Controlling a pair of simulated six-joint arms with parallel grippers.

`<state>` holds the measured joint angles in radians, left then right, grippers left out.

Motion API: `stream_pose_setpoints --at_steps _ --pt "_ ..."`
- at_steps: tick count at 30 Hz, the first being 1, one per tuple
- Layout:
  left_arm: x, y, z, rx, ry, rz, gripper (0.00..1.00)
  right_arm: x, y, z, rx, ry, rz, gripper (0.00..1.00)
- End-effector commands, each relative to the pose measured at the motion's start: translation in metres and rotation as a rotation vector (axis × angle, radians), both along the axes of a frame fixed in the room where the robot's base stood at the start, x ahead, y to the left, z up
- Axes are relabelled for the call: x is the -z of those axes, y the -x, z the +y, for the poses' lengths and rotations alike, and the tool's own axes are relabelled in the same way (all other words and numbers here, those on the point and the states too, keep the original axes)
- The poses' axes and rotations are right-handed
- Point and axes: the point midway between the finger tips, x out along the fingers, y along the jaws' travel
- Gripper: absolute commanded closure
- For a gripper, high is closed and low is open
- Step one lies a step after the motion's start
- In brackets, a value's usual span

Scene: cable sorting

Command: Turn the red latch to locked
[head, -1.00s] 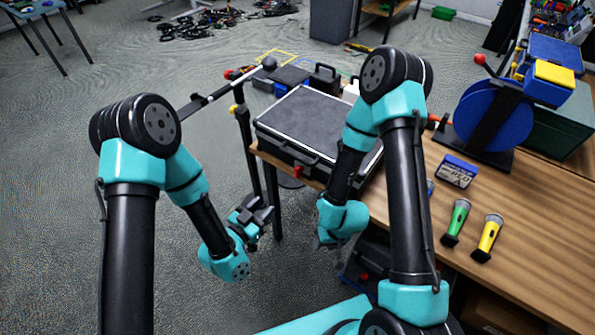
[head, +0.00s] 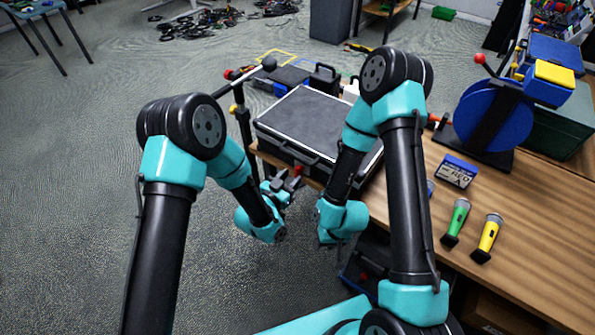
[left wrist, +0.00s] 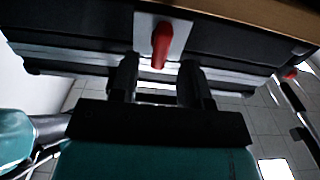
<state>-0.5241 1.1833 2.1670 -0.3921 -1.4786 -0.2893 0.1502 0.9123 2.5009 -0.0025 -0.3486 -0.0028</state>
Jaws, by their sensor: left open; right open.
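The red latch (head: 297,170) is on the near side of the black case (head: 310,118), which lies shut at the table's left end. In the left wrist view the red latch (left wrist: 161,45) sits on a pale plate and points nearly straight along the picture's vertical. My left gripper (head: 284,184) is just in front of the latch. Its two fingers (left wrist: 158,78) are open, one on each side of the latch's line, and they do not visibly grip it. My right gripper (head: 328,234) hangs low by the table's front edge, open and empty; its fingertips are hard to make out.
Open floor lies left of the table.

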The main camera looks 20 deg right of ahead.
Motion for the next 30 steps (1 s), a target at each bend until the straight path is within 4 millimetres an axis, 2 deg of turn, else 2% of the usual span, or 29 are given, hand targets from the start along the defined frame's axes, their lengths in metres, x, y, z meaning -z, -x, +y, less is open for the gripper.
stream_pose_setpoints --at_steps 3,7,19,30 --pt "0.0 -0.01 -0.016 0.001 0.001 -0.001 0.57 0.0 0.0 0.0 0.0 0.0 0.0 0.57" --pt "0.0 -0.019 -0.027 0.001 0.0 -0.001 0.57 0.0 0.0 0.0 0.0 0.0 0.0 0.57" --pt "0.0 -0.023 -0.033 0.0 0.0 0.001 0.57 0.0 0.0 0.0 0.0 0.0 0.0 0.57" --pt "0.0 -0.022 -0.032 0.0 0.0 0.001 0.93 0.0 0.0 0.0 0.0 0.0 0.0 0.57"
